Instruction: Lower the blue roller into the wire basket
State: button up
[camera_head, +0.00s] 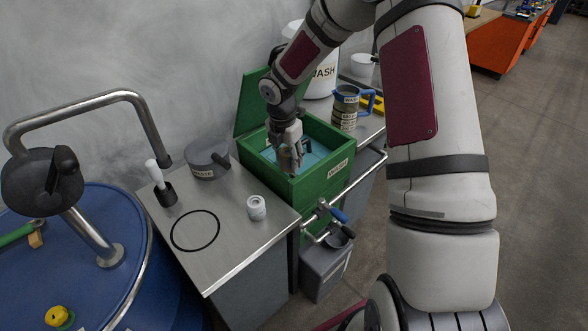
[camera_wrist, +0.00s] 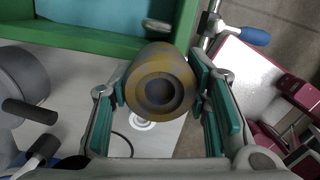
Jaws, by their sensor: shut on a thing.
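My gripper (camera_head: 289,160) is over the green tank (camera_head: 315,189), near its front left wall, in the head view. It is shut on a roller (camera_wrist: 160,62), seen end-on in the wrist view between the green-padded fingers. The roller looks grey and yellow-brown rather than blue, with a round hole in its end. It is held above the tank's edge and the bench. The tank holds blue-green liquid (camera_wrist: 88,13) and its lid stands open. A small dark thing shows inside, partly hidden by my gripper. I cannot make out a wire basket.
A metal bench (camera_head: 236,236) left of the tank holds a small white cylinder (camera_head: 257,208), a black ring (camera_head: 195,231) and a grey lidded pot (camera_head: 207,160). A blue-handled jug (camera_head: 346,104) stands behind the tank. A blue drum (camera_head: 103,215) is at left. A pipe with blue-handled valve (camera_head: 338,215) runs along the front.

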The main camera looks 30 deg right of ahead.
jog(key=w+d+f+b, duration=0.1)
jog(key=w+d+b, duration=0.5)
jog(key=w+d, duration=0.4)
jog(key=shift+d+f, duration=0.3)
jog(key=shift+d, duration=0.7)
jog(key=shift+w, duration=0.1)
jog(key=shift+f, duration=0.15)
jog(key=shift+f+b, duration=2.25)
jog(key=shift+f, duration=4.15)
jog(key=shift+f, duration=0.25)
jog(key=o, duration=1.3)
